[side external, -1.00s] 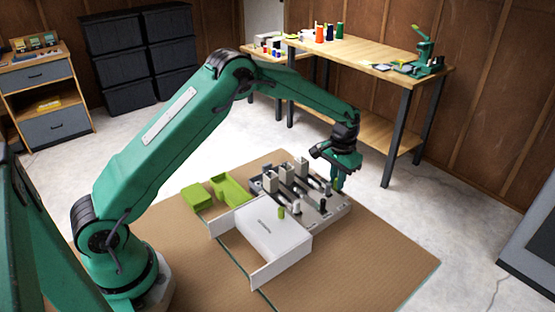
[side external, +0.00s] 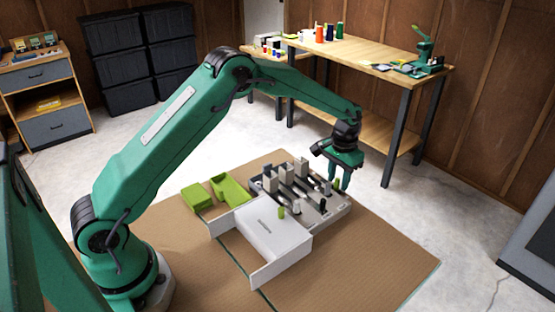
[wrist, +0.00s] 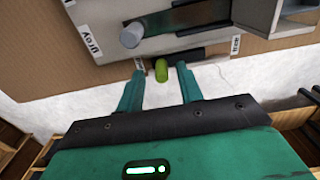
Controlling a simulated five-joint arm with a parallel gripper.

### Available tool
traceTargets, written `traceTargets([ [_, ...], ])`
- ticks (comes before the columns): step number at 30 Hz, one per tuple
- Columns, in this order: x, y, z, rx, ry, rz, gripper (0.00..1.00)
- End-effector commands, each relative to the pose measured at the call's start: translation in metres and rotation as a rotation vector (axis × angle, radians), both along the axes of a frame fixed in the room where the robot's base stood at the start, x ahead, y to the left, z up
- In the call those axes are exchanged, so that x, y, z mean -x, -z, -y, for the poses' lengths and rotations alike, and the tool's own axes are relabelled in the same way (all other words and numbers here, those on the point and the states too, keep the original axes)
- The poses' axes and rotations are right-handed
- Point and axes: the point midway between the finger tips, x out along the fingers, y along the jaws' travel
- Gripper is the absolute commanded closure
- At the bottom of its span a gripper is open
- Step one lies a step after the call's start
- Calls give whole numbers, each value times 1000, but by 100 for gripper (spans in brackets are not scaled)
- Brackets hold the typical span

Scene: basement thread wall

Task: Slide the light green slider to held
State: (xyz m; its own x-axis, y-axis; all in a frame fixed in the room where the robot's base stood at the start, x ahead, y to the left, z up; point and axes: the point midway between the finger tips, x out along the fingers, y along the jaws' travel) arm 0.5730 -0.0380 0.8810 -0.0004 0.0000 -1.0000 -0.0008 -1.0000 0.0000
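A light green slider knob (side external: 337,184) stands upright near the far right end of the slider board (side external: 318,222). In the wrist view the light green knob (wrist: 161,70) shows at the board's edge, between the lines of my two fingers and apart from both. My gripper (side external: 345,168) is above that end of the board, fingers pointing down, open and empty. In the wrist view its fingertips (wrist: 160,70) are spread to either side of the knob. Small labels sit by the knob's slot; one on the right seems to read "free" (wrist: 236,44), the left one is too small to read.
A grey knob (wrist: 131,35) sits in a neighbouring slot beside a "Gray" label (wrist: 90,42). A second light green peg (side external: 281,212) stands at the board's near side. A white box (side external: 268,232) and green trays (side external: 230,190) lie left. The mat (side external: 385,250) is clear at right.

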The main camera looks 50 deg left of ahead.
Motion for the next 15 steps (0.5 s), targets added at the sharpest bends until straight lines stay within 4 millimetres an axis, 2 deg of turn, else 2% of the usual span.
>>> traceTargets([
  [15,0,-44,0,0,0,1,64],
])
